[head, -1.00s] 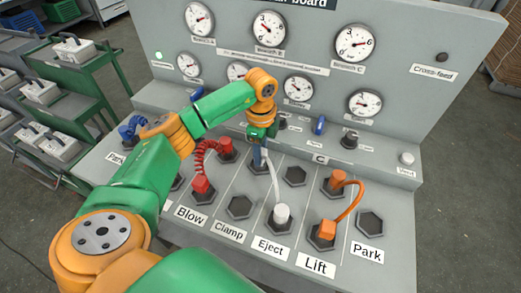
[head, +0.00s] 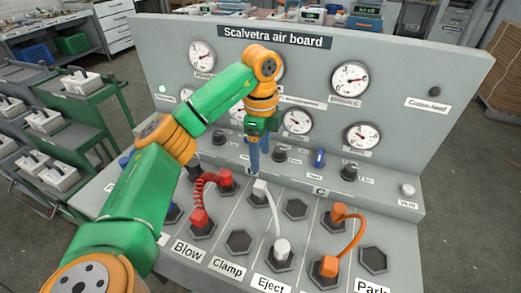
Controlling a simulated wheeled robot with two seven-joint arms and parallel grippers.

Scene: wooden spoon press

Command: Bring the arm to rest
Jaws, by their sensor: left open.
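My left gripper (head: 254,168) is above the grey air board's sloping deck, with its blue fingers pointing down. It is open and looks empty, just above the white plug (head: 260,189) at the upper end of the white hose. The hose's lower white plug (head: 282,249) stands in the socket over the Eject label. My left arm (head: 140,180) reaches in from the lower left across the board. My right gripper is not in view.
A red hose (head: 204,184) loops above Blow, and an orange hose (head: 354,235) stands to the right. Empty hexagonal sockets (head: 238,242) lie between them. The upright panel (head: 420,70) with gauges rises behind my gripper. A green cart (head: 85,95) stands at left.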

